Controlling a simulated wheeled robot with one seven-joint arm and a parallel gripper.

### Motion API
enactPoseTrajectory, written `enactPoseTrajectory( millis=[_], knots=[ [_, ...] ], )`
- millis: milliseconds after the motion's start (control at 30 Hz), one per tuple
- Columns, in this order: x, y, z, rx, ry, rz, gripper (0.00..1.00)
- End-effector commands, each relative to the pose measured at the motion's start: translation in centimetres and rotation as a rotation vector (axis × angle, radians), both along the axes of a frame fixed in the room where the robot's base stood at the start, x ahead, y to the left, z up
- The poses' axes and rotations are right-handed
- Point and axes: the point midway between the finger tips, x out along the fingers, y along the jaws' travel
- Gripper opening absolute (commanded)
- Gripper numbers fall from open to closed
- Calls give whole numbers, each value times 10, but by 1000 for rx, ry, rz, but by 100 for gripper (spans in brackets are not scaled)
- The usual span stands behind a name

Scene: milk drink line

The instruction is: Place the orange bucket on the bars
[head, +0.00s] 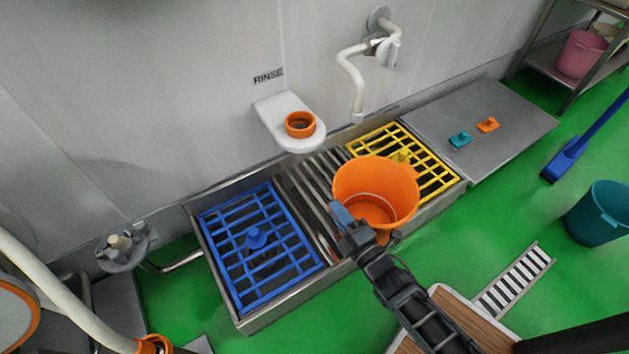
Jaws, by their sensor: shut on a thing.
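The orange bucket (385,180) is in the middle of the head view, with its open top tilted so that its inside shows. My gripper (350,222) is shut on the bucket at its near left side. The bucket is in front of the right part of the steel bars (318,190), between the blue grid and the yellow grid. I cannot tell whether its base touches the bars or is held above them.
A blue grid (258,284) lies left and a yellow grid (438,184) right in the steel trough. A white shelf (284,107) with an orange ring (300,124) and a bent pipe (350,70) stick out from the wall behind. A teal bucket (598,213) stands on the floor.

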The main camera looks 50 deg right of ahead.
Motion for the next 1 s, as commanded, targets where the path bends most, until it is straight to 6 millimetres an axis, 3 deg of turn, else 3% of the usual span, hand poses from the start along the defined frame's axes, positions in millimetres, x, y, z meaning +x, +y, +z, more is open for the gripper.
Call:
enactPoseTrajectory(
  millis=[600, 1000],
  knots=[
    [128, -39, 0, -2, -4, 1, 0],
    [149, -45, 1, -2, -3, 0, 0]
  ],
)
